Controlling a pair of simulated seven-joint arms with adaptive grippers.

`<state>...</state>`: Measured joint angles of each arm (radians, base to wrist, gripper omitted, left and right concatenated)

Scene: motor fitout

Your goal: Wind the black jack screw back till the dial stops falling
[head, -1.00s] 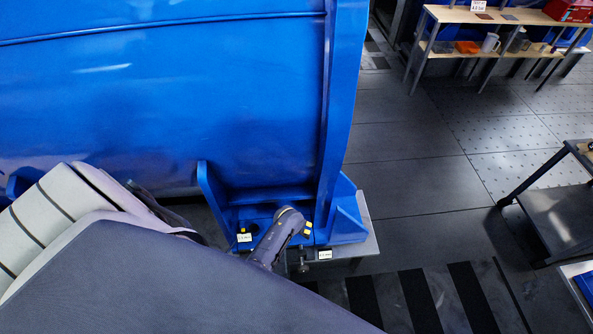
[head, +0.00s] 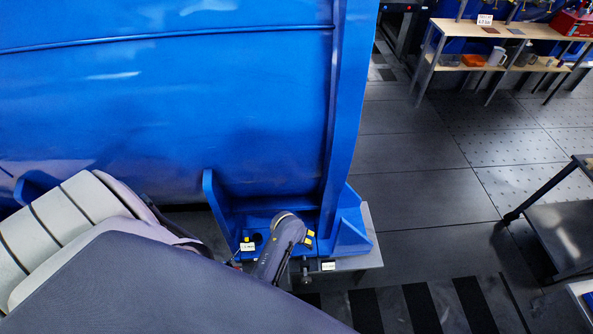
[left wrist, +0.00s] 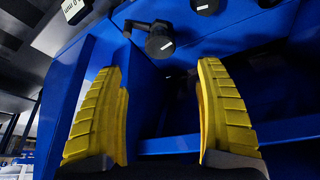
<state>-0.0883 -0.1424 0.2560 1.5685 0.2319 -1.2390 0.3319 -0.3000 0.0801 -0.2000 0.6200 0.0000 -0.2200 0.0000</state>
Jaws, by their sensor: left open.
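In the left wrist view my left gripper (left wrist: 160,68) is open, with two yellow ribbed fingers spread wide apart and nothing between them. A black round-headed piece with a side arm (left wrist: 160,42), which looks like the jack screw, is just beyond the fingertips, apart from them. A dark box with a white display ending in "mm" (left wrist: 74,10), perhaps the dial, is cut off at the top left; its full reading is out of frame. In the head view my left wrist hangs over the blue motor foot (head: 350,237) and hides most of the gripper. My right gripper is not in view.
The large blue motor housing (head: 150,110) fills the left of the head view. The foot rests on a grey plate (head: 367,258). A wooden-topped bench (head: 480,30) stands at the back right, and a dark cart (head: 565,235) at the right. The floor between is clear.

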